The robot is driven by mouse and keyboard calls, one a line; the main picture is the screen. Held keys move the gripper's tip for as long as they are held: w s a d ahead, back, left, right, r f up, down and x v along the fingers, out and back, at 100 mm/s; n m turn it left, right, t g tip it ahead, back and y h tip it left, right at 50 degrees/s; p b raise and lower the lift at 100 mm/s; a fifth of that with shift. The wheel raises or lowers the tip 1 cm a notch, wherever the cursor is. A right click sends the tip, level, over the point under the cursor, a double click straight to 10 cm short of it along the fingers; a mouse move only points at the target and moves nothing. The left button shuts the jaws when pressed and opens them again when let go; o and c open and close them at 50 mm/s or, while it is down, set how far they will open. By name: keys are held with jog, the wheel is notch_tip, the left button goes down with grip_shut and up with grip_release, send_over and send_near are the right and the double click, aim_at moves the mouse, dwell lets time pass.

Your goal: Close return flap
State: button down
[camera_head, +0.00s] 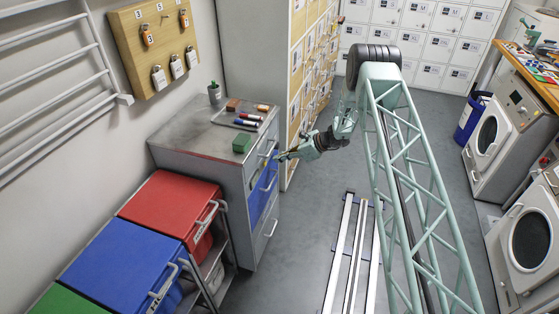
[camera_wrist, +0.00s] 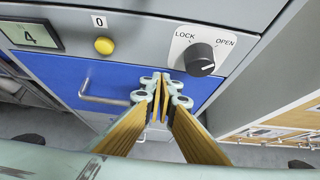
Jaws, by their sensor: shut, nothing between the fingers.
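The return flap appears to be the blue panel (camera_head: 263,188) on the front of the grey cabinet (camera_head: 238,178). In the wrist view the blue panel (camera_wrist: 62,74) has a silver bar handle (camera_wrist: 100,98) and lies below a grey strip. I cannot tell whether it is fully closed. On the strip are a black LOCK/OPEN knob (camera_wrist: 199,59), a yellow button (camera_wrist: 104,45) marked 0, and a display (camera_wrist: 31,37) reading 4. My gripper (camera_head: 283,157) is shut and empty in front of the cabinet. In the wrist view its fingers (camera_wrist: 163,88) cover part of the panel, right of the handle.
Red (camera_head: 172,204) and blue (camera_head: 122,262) lidded bins stand left of the cabinet. A green block (camera_head: 242,144) and a tray with markers (camera_head: 245,120) lie on its top. Lockers (camera_head: 310,65) stand behind. The floor right of the cabinet is clear up to the rails (camera_head: 348,250).

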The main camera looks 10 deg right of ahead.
jog(key=v, duration=1.3)
jog(key=shift+s+d+f, duration=0.15)
jog(key=shift+d+f, duration=0.15)
jog(key=shift+f, duration=0.1)
dwell(0.4)
